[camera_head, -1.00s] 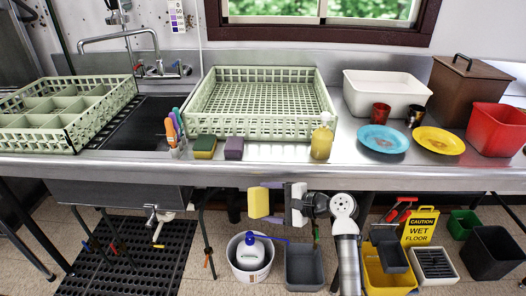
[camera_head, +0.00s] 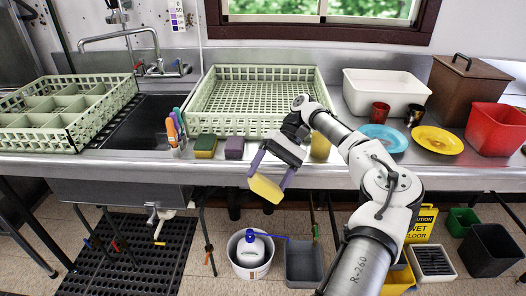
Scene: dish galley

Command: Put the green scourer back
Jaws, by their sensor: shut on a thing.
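My gripper (camera_head: 270,178), with purple fingers, is shut on a yellow sponge block (camera_head: 265,189). It holds the block tilted in the air, in front of the counter's front edge. Only yellow faces of this block show; whether it has a green side I cannot tell. A green-topped scourer with a yellow lower part (camera_head: 205,147) lies on the steel counter (camera_head: 290,168), left of and behind my gripper. A purple sponge (camera_head: 234,148) lies close beside it on the right.
A pale green dish rack (camera_head: 257,133) stands behind the sponges. A holder with colored handles (camera_head: 174,132) is to their left. Blue (camera_head: 383,138) and yellow (camera_head: 438,140) plates lie right. A white bucket (camera_head: 249,266) stands below.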

